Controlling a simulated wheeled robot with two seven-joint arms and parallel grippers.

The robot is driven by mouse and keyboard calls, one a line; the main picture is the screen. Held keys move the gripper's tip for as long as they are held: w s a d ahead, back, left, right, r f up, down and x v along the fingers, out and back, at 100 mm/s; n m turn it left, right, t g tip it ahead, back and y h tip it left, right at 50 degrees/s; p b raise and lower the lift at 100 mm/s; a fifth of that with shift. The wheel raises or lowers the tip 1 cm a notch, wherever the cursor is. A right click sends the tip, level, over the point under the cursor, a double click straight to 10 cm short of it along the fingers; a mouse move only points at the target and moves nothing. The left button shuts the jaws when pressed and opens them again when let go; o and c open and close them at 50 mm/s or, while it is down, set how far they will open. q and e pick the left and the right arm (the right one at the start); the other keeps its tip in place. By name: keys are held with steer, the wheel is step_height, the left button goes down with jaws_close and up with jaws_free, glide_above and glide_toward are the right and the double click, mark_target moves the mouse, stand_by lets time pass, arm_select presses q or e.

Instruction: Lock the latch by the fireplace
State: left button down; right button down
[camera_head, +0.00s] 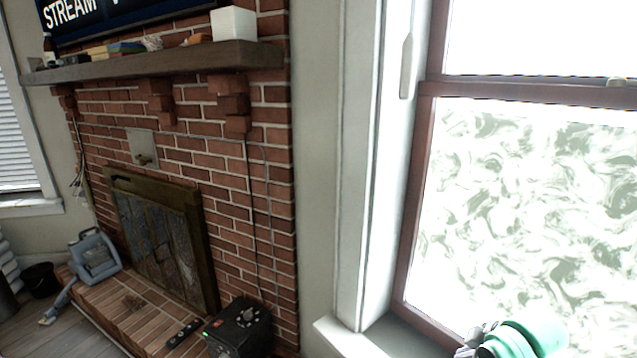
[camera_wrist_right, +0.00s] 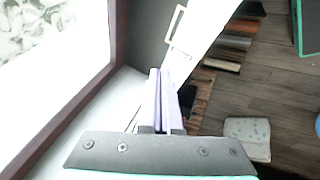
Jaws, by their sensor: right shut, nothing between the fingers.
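A small tan fitting that looks like the sash latch (camera_head: 617,82) sits on the middle rail of the brown-framed window (camera_head: 428,190), at the right edge of the head view. Whether it is turned locked or open is too small to tell. My right gripper (camera_wrist_right: 161,74) is shut and empty in the wrist view, its pale fingers together above the white sill and beside the window frame. In the head view the teal right arm shows low in front of the window, well below the latch. The latch does not show clearly in the wrist view. My left gripper is not in view.
The brick fireplace (camera_head: 235,190) with its wooden mantel (camera_head: 160,62) stands left of the window. A black box (camera_head: 240,328) and a grey-blue appliance (camera_head: 93,254) sit on the hearth. White window trim (camera_head: 362,150) and the sill (camera_head: 345,335) border the window.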

steer(key=s+a+f+m+g, duration=0.1)
steer(key=s+a+f+m, duration=0.35)
steer(key=s, duration=0.45)
steer(key=s+a+f+m+g, duration=0.1)
steer(key=s+a+f+m, duration=0.3)
steer(key=s+a+f, duration=0.3)
steer(key=s+d+f+g, duration=0.1)
steer(key=s+f, duration=0.1)
steer(key=f, duration=0.9)
steer(key=s+f+g, duration=0.1)
steer(key=s+f, duration=0.1)
steer(key=f, duration=0.9)
steer(key=s+d+f, duration=0.3)
steer(key=s+f, duration=1)
steer(key=s, duration=0.3)
steer(key=shift+s+f+g, duration=0.15)
steer(key=shift+g, duration=0.25)
steer(key=shift+d+n, duration=0.1)
steer(key=shift+n, duration=0.15)
